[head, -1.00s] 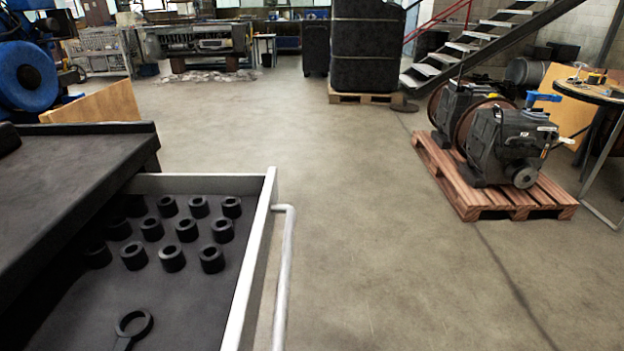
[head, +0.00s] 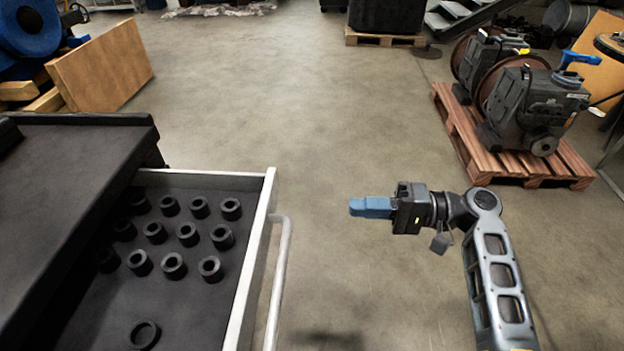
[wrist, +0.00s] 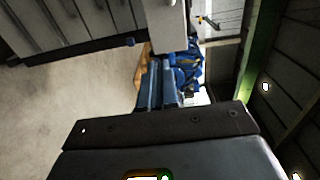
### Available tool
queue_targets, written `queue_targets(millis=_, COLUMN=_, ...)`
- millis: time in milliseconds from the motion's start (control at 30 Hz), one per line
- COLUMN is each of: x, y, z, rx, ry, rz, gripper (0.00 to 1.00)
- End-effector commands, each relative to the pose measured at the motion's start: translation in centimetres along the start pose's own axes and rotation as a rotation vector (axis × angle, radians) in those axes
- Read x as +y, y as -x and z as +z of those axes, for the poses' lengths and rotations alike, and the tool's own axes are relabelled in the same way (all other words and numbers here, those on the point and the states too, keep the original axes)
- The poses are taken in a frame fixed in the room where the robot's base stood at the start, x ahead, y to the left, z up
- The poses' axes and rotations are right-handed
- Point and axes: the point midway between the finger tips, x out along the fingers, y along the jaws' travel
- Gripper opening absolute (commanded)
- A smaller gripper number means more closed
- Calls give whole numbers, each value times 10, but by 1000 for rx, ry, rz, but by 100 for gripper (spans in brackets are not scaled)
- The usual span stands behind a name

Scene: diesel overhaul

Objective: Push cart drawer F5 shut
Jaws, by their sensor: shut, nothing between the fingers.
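An open cart drawer (head: 262,245) sticks out to the right from under the dark cart top (head: 75,165) in the head view. It has a light front with a long bar handle (head: 280,275), and holds several dark sockets (head: 188,234) and a ring-ended tool (head: 145,334). No label F5 is readable. My gripper (head: 354,208) has blue fingers, shut and empty, pointing left toward the drawer front. It is apart from the handle, to its right. In the wrist view, my shut fingers (wrist: 158,88) point at a light panel (wrist: 168,25), and grey drawer fronts (wrist: 60,22) show at upper left.
Engines on a wooden pallet (head: 515,150) stand at the right. A wooden board (head: 100,65) and blue machinery (head: 35,25) are at upper left. A dark crate on a pallet (head: 385,38) stands at the back.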

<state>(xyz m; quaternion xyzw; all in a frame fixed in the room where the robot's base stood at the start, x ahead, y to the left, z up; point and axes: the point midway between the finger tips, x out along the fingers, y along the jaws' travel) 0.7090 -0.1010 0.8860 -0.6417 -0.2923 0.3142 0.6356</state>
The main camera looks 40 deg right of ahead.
Motion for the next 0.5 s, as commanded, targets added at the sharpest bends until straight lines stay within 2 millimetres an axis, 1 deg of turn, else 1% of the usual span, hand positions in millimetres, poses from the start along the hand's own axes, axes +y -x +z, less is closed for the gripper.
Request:
queue_targets(millis=33, x=-8, y=1, z=-3, rx=-11, ry=3, rz=-19, gripper=0)
queue_targets(millis=67, x=-10, y=1, z=-3, rx=-17, ry=5, rz=-26, gripper=0)
queue_targets(millis=167, x=-13, y=-3, z=-3, rx=-25, ry=6, rz=-35, gripper=0)
queue_targets(millis=233, x=-13, y=-10, z=-3, rx=-25, ry=6, rz=-35, gripper=0)
queue_targets(millis=367, x=-14, y=-31, z=-2, rx=-27, ry=4, rz=-34, gripper=0)
queue_targets(millis=500, x=-15, y=-59, z=-1, rx=-26, ry=5, rz=-33, gripper=0)
